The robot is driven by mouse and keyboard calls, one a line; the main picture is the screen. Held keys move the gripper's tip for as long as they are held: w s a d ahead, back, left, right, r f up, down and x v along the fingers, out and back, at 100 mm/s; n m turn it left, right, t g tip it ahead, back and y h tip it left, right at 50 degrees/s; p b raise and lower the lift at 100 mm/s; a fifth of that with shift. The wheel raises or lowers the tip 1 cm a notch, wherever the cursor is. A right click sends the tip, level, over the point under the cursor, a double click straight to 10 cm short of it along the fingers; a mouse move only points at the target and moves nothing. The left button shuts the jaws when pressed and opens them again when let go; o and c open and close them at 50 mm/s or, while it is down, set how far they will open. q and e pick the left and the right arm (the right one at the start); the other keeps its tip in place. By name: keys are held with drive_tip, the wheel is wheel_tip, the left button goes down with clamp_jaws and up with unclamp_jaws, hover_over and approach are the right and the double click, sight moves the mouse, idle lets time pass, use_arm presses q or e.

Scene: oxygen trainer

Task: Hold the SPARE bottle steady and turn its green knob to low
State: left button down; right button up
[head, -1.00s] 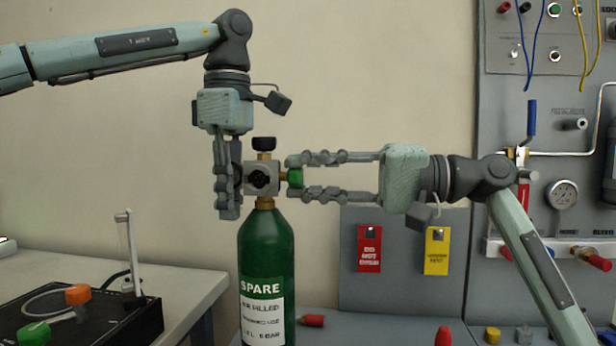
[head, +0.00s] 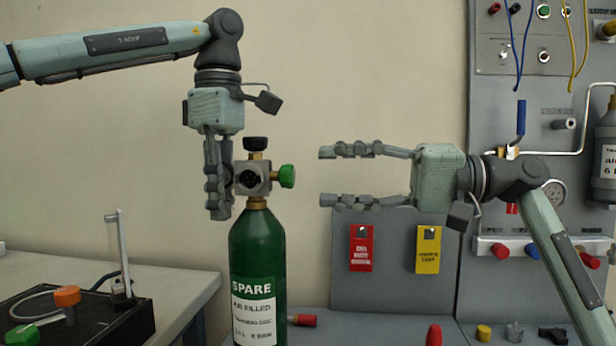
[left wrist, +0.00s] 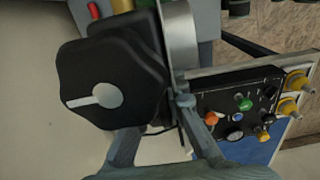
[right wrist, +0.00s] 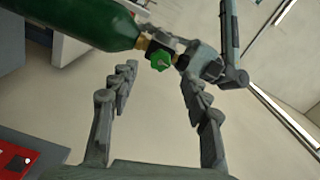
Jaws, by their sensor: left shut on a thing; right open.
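The SPARE bottle (head: 257,258) is a green cylinder standing upright in the head view, with a grey valve block on top. Its green knob (head: 287,176) points right from the block, and a black knob (head: 256,144) tops it. My left gripper (head: 218,192) is shut on the left side of the valve block (head: 252,179). In the left wrist view a black knob with a white mark (left wrist: 107,95) fills much of the picture. The right wrist view shows the green knob (right wrist: 161,60) ahead of the open fingers.
A red tag (head: 362,247) and a yellow tag (head: 428,249) hang on the grey panel behind. A black box with orange and green knobs (head: 67,296) sits on the left bench. Several small caps lie at the front right. Space around the right gripper is open.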

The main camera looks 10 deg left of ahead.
drive_tip(key=d, duration=0.6)
drive_tip(key=shift+d, duration=0.3)
use_arm(q)
drive_tip(key=c, duration=1.5)
unclamp_jaws()
use_arm(e)
drive_tip(key=shift+s, duration=0.1)
